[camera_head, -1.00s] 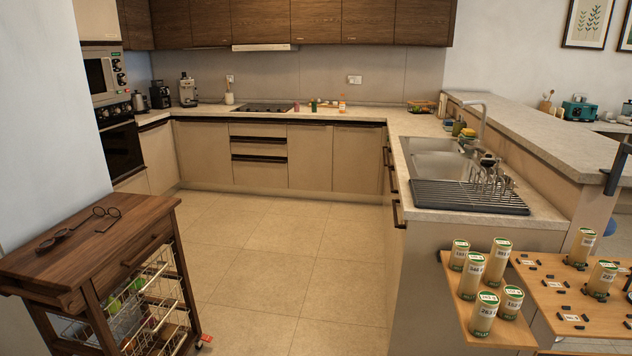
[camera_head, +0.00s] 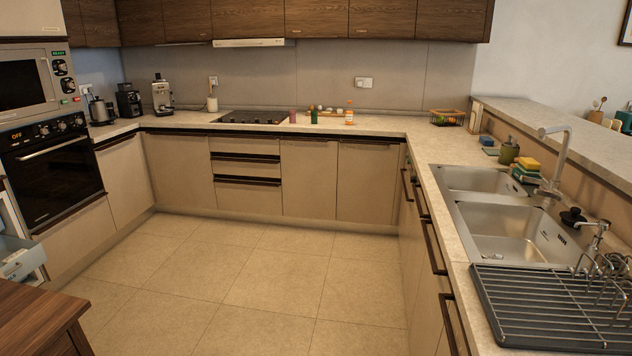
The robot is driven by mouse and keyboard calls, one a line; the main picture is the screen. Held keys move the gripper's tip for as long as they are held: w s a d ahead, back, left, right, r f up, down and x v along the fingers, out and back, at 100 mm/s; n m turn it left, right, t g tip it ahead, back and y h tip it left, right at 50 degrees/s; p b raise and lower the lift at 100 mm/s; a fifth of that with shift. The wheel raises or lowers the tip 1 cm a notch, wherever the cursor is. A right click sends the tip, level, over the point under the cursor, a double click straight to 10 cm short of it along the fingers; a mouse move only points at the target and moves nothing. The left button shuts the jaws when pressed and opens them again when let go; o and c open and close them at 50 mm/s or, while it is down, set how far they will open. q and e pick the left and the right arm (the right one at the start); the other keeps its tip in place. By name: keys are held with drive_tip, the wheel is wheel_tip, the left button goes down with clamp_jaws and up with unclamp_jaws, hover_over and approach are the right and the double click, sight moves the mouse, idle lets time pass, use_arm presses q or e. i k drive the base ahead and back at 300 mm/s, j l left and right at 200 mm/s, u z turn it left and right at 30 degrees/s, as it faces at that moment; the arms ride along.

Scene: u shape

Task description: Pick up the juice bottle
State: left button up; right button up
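A small orange bottle with a white label (camera_head: 349,113) stands upright on the back counter, right of the cooktop. It looks like the juice bottle, but it is too small to read. A dark green item (camera_head: 314,117) and a pinkish item (camera_head: 293,117) stand to its left. Neither of my grippers shows in the head view.
The counter (camera_head: 440,190) runs in a U around open tiled floor (camera_head: 240,280). The sink (camera_head: 505,225) and drying rack (camera_head: 550,305) are on the right. A wooden cart (camera_head: 40,325) is at the lower left. The oven (camera_head: 55,175) is at the left.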

sight(349, 120)
drive_tip(key=i, duration=1.65)
drive_tip(key=i+u, duration=0.1)
drive_tip(key=i, duration=0.7)
drive_tip(key=i+l, duration=0.15)
drive_tip(key=i, duration=0.65)
drive_tip(key=i+l+u, duration=0.1)
drive_tip(key=i, duration=0.75)
